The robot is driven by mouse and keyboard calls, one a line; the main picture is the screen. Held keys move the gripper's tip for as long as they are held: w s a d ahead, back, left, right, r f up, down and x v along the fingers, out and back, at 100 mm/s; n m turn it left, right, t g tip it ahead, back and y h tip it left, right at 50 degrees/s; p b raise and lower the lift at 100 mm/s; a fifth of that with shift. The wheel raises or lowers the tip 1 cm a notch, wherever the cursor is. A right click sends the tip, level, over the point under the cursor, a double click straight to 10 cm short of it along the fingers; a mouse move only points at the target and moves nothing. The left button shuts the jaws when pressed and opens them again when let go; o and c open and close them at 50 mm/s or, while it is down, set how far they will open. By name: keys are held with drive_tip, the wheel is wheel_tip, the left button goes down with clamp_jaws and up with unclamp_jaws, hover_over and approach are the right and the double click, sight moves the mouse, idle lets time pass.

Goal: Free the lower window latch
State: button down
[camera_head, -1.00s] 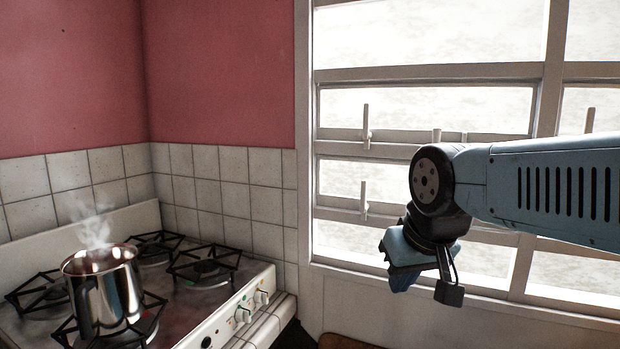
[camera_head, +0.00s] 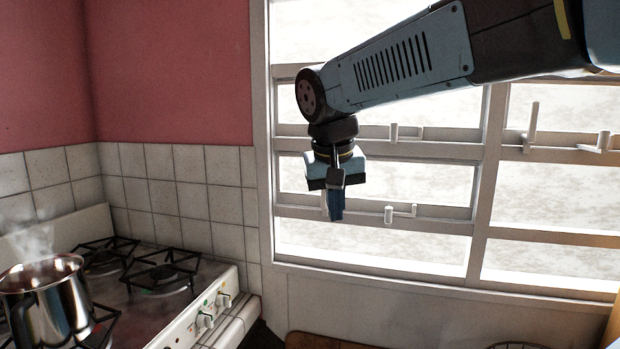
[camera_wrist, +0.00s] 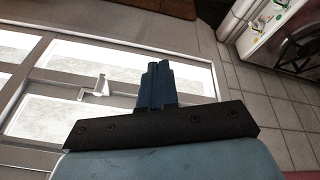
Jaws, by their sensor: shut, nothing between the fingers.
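The lower window latch is mostly hidden behind my gripper in the head view. Only a pale sliver of its upright handle (camera_head: 324,203) shows just left of the fingers. A short white peg (camera_head: 388,214) and a small catch (camera_head: 413,210) sit on the same lower rail, to the right. My gripper (camera_head: 336,216) points down in front of this rail, its blue fingers shut and empty. In the wrist view, the shut fingertips (camera_wrist: 158,68) are right of a white latch piece (camera_wrist: 98,88) on the frame, with a gap between them in the picture. Contact cannot be told.
The white window frame (camera_head: 400,268) has more latch parts, including an upright handle (camera_head: 532,122) at right. My arm crosses the upper panes. A steaming metal pot (camera_head: 48,300) stands on the stove (camera_head: 190,325) at left. A brown surface (camera_head: 335,342) lies below the window.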

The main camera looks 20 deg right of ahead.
drive_tip(key=w+a+r+m+g+h, duration=0.1)
drive_tip(key=w+a+r+m, duration=0.1)
drive_tip(key=w, duration=0.4)
drive_tip(key=w+a+r+m+h, duration=0.2)
drive_tip(key=w+a+r, duration=0.1)
drive_tip(key=w, duration=0.4)
drive_tip(key=w+a+r+m+g+h, duration=0.1)
drive_tip(key=w+a+r+m+h, duration=0.1)
drive_tip(key=w, duration=0.5)
drive_tip(key=shift+a+r+g, duration=0.3)
drive_tip(key=shift+a+r, duration=0.45)
drive_tip(key=shift+r, duration=0.35)
approach(324, 197)
drive_tip(key=w+f, duration=0.2)
drive_tip(key=w, duration=0.1)
drive_tip(key=w+f, duration=0.1)
drive_tip(key=shift+w+a+f, duration=0.15)
drive_tip(key=shift+a, duration=0.15)
drive_tip(key=s+d, duration=0.2)
drive_tip(key=d, duration=0.1)
drive_tip(key=shift+d, duration=0.2)
drive_tip(key=shift+s+a, duration=0.1)
